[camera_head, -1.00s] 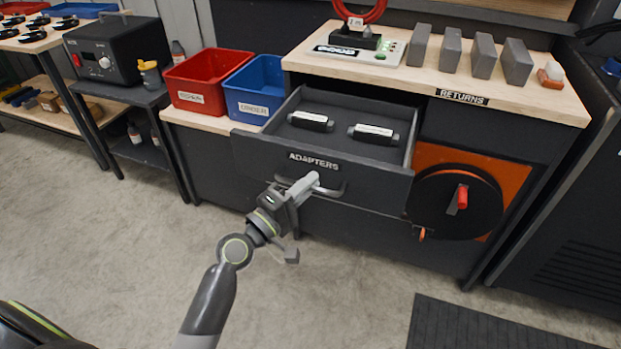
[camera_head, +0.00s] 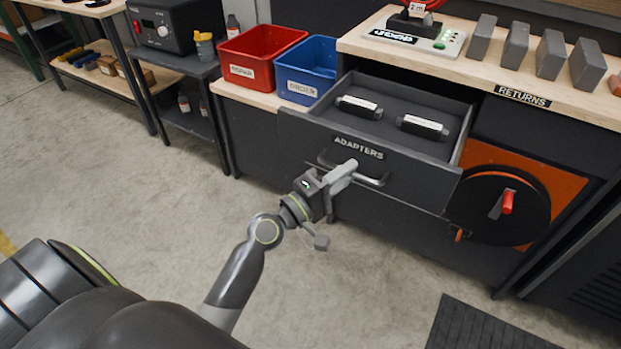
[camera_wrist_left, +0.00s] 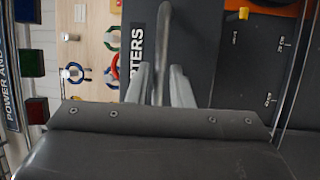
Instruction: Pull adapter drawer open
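The adapter drawer (camera_head: 410,180), dark grey with an "ADAPTERS" label, stands pulled out of the bench. Two dark adapters with white labels, one on the left (camera_head: 358,107) and one on the right (camera_head: 423,127), lie inside it. The drawer's bar handle (camera_head: 375,181) is on its front. My left gripper (camera_head: 347,168) is at this handle, its fingers close together. In the left wrist view, the handle (camera_wrist_left: 164,35) runs down between the two fingers of the gripper (camera_wrist_left: 162,80), which appear shut on it. The exact contact is hidden. My right gripper is out of view.
A red bin (camera_head: 262,57) and a blue bin (camera_head: 306,70) stand on a lower shelf left of the drawer. An orange panel with a black reel (camera_head: 490,212) is to its right. Several grey blocks stand on the bench top (camera_head: 372,48). The floor in front is clear, apart from a dark mat (camera_head: 485,325).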

